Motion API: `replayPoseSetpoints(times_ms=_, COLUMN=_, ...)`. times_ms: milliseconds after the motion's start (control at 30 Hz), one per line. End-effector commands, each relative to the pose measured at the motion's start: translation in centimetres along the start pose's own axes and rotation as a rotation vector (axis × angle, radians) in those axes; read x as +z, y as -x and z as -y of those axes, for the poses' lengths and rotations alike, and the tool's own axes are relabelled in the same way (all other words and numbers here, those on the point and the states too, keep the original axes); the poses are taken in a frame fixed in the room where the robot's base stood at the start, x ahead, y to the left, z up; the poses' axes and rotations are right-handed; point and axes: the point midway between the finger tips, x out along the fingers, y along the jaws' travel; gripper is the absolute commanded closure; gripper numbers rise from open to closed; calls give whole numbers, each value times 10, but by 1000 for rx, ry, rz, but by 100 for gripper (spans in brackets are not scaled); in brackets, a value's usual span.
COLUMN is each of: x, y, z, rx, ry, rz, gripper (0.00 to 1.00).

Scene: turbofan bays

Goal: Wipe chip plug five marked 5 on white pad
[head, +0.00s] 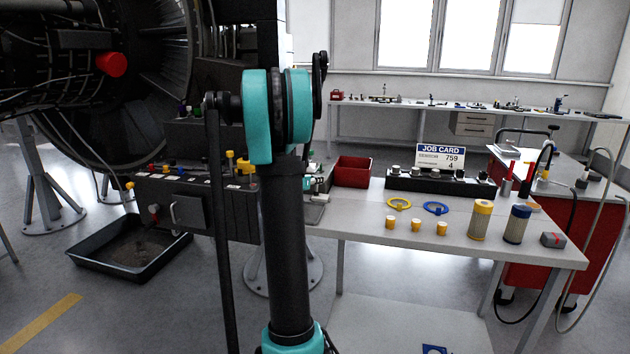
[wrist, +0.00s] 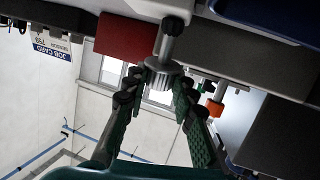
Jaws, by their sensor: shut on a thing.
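In the wrist view my gripper (wrist: 160,85) is shut on a grey knurled plug (wrist: 162,72) with a dark stem. No number can be read on it. In the head view my gripper (head: 310,184) is small and mostly hidden behind my arm, between the dark gearbox block and the table's left end. A pale flat piece (head: 318,199) lies at that table end beside the gripper; I cannot tell if it is the white pad.
The dark gearbox block (head: 185,215) carries several coloured plugs. A red bin (head: 353,171), a black rack (head: 440,184) of knobbed pieces and a job card (head: 440,158) stand on the table. Yellow cups, rings and two canisters stand toward its front right. A drip tray (head: 130,247) lies on the floor.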

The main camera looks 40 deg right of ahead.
Motion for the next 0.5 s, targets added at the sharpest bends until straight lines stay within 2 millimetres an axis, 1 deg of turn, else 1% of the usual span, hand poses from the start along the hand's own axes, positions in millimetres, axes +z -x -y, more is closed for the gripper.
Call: replayPoseSetpoints(times_ms=500, x=-1, y=-4, z=-17, rx=0, ry=0, rz=0, gripper=100)
